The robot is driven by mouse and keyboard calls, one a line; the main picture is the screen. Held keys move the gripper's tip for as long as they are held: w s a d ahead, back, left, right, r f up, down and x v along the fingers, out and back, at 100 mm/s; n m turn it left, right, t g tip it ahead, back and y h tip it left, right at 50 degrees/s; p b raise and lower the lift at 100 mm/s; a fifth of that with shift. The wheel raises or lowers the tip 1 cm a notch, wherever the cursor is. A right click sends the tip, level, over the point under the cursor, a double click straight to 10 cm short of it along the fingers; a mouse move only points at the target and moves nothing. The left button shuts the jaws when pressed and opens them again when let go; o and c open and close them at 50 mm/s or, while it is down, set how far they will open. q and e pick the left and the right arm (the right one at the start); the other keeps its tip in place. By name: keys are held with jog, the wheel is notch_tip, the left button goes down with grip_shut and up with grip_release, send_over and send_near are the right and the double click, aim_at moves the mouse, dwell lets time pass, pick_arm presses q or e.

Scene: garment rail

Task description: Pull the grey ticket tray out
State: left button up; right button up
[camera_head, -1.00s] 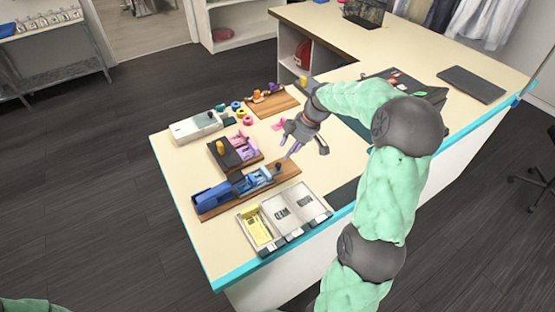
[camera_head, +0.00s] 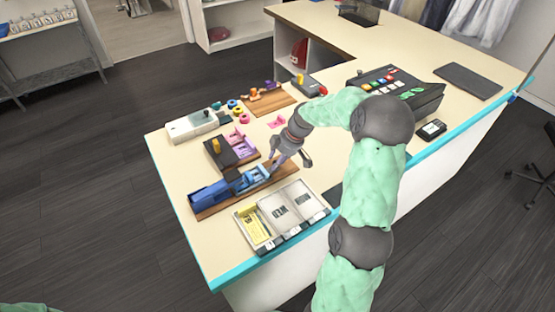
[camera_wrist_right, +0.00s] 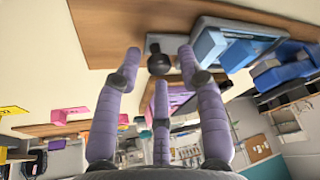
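A slate-grey tray (camera_wrist_right: 215,35) holding light blue blocks lies on a wooden board in the right wrist view, with a black knob (camera_wrist_right: 158,62) by its end. In the head view this tray (camera_head: 252,180) sits beside a dark blue block (camera_head: 209,196). My right gripper (camera_head: 290,162) hangs by the board's right end. In the wrist view its purple fingers (camera_wrist_right: 160,60) are spread, with the knob between the upper two; contact is unclear. A light grey box (camera_head: 240,216) with yellow tickets in one compartment stands in front. My left gripper is out of view.
A dark set with pink parts (camera_head: 232,148) stands behind the blue one, then a white device (camera_head: 195,125) and coloured rings (camera_head: 239,112). A black till (camera_head: 400,88) is at the right. The counter's left front corner is clear.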

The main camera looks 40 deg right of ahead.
grip_shut()
jog(key=d, duration=0.2)
jog(key=d+b, duration=0.1)
jog(key=d, duration=0.4)
jog(key=shift+s+d+r, duration=0.1)
jog(key=shift+s+d, duration=0.15)
jog(key=shift+s, duration=0.1)
jog(key=shift+o, duration=1.6)
grip_release()
jog(key=shift+o, duration=0.4)
jog(key=v, duration=1.2)
